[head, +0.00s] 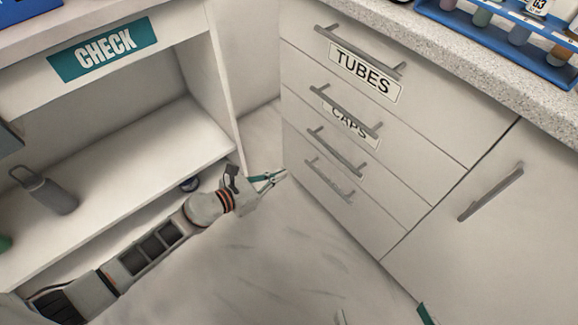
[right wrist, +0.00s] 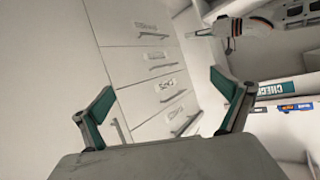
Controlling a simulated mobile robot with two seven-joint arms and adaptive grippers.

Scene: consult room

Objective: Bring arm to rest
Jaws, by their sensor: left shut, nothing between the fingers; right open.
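My left arm reaches in from the lower left of the head view, in front of the open shelf. My left gripper (head: 274,178) is shut and empty, close to the lower left corner of the drawer unit (head: 400,205). In the right wrist view the left gripper (right wrist: 203,32) shows at the upper middle, beside the drawers. My right gripper (right wrist: 162,86) is open and empty, facing the drawer fronts from a distance. Only its fingertips show at the bottom edge of the head view; the rest of the right arm is out of view.
A shelf unit (head: 105,140) with a CHECK sign (head: 103,52) holds a grey bottle (head: 48,190). The TUBES and CAPS drawers are closed, with protruding handles. A blue rack (head: 500,40) of tubes stands on the counter. The floor (head: 265,270) between the units is clear.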

